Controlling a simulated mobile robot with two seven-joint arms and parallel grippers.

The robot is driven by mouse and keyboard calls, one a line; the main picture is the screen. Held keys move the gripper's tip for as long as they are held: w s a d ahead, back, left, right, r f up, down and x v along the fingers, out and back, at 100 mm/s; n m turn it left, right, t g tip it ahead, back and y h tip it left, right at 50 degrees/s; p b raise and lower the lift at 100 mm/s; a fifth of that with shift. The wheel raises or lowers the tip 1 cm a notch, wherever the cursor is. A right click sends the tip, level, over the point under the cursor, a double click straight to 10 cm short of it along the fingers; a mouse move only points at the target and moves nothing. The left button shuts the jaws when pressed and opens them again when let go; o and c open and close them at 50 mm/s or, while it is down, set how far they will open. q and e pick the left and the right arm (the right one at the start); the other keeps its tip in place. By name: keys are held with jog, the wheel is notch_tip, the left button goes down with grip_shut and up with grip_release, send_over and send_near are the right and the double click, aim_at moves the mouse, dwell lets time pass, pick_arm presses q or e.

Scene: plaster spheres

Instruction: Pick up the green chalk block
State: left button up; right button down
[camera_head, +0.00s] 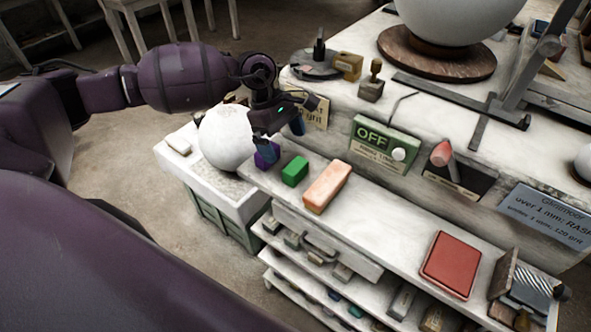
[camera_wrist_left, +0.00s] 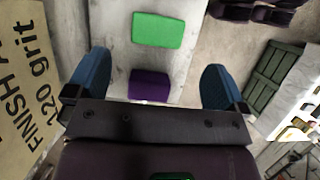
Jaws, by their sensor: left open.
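The green chalk block (camera_head: 295,170) lies on the narrow white ledge in the head view, between a purple block and an orange-pink block. It also shows in the left wrist view (camera_wrist_left: 158,30), ahead of the fingers. My left gripper (camera_head: 281,131) is above the ledge's left end, over the purple block (camera_head: 267,154). In the left wrist view the left gripper (camera_wrist_left: 155,82) has its blue fingers wide apart and nothing between them at their height. The purple block (camera_wrist_left: 149,85) shows below, in the gap between the fingers. My right gripper is not in view.
The orange-pink block (camera_head: 327,187) lies right of the green block. A white sphere (camera_head: 226,138) sits on a box left of the ledge. A vertical panel with a green OFF sign (camera_head: 385,142) rises behind the ledge. A red pad (camera_head: 451,264) lies farther right; bare ledge separates it from the blocks.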

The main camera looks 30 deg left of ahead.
aim_at(296, 165)
pick_arm(q)
jog(key=x, duration=0.2)
jog(key=shift+d+f, duration=0.4)
jog(key=shift+f, duration=0.35)
jog(key=p+x, duration=0.1)
jog(key=x, duration=0.2)
jog(key=shift+w+d+f, duration=0.1)
jog(key=shift+f, duration=0.1)
jog(key=shift+d+f, duration=0.15)
jog(key=shift+f, duration=0.4)
jog(key=shift+c, duration=1.4)
jog(key=c, duration=0.7)
jog(key=shift+c, duration=0.5)
jog(key=shift+r, duration=0.55)
notch_tip(296, 165, up, 19)
jog(key=b, duration=0.1)
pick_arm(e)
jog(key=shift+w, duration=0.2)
